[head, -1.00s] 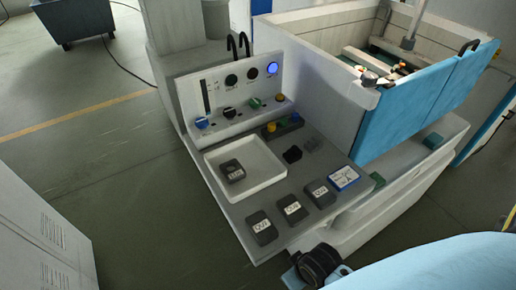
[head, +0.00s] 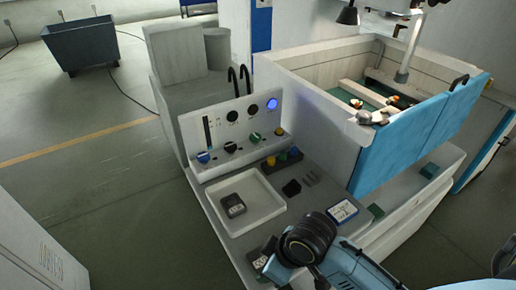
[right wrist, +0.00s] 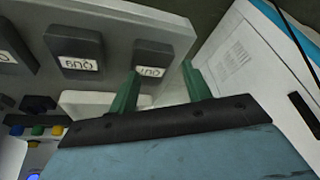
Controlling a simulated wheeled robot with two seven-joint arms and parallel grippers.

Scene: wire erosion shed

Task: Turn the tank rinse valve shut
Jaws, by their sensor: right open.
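The blue-fronted tank (head: 415,125) stands at the right of the head view. A small white and orange fitting (head: 372,117) sits on its near rim; I cannot tell whether it is the rinse valve. The control panel (head: 222,128) carries blue, black, green and yellow knobs, including a green knob (head: 254,137); their labels are too small to read. My right gripper (right wrist: 160,68) is open, with two green fingers apart near a dark labelled block (right wrist: 151,60). In the head view, my right wrist hides the front console blocks. My left gripper is not in view.
A white tray (head: 275,209) holds a dark block (head: 233,205). A blue-edged card (head: 342,212) lies on the console. Yellow and blue buttons (head: 281,158) stand below the panel. A dark bin (head: 82,45) stands far left. The floor left of the console is clear.

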